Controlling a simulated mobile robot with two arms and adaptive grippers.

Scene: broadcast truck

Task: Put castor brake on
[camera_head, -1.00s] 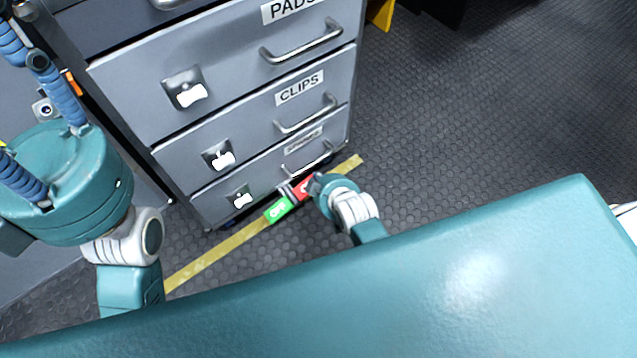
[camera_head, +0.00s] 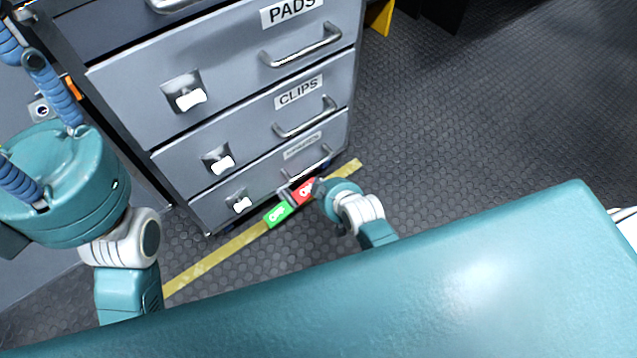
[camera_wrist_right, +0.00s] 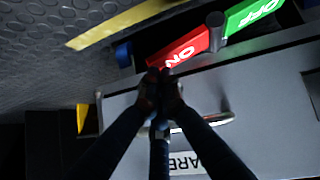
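The castor brake is a two-ended pedal low on the front of the grey drawer cabinet. Its red ON end (camera_head: 303,190) is on the right and its green OFF end (camera_head: 278,213) on the left in the head view. In the right wrist view the red ON end (camera_wrist_right: 178,50) and green OFF end (camera_wrist_right: 250,14) appear upside down, with a dark pivot between them. My right gripper (camera_wrist_right: 163,78) has its fingertips together, right at the edge of the red end. I cannot tell whether they touch it. My left gripper is out of view.
The grey drawer cabinet (camera_head: 230,75) stands over the brake, with protruding handles (camera_head: 305,120) and white-tabbed latches. A yellow floor strip (camera_head: 215,257) runs past its base. Dark studded floor (camera_head: 450,130) lies clear to the right. A yellow object (camera_head: 380,17) stands at the back.

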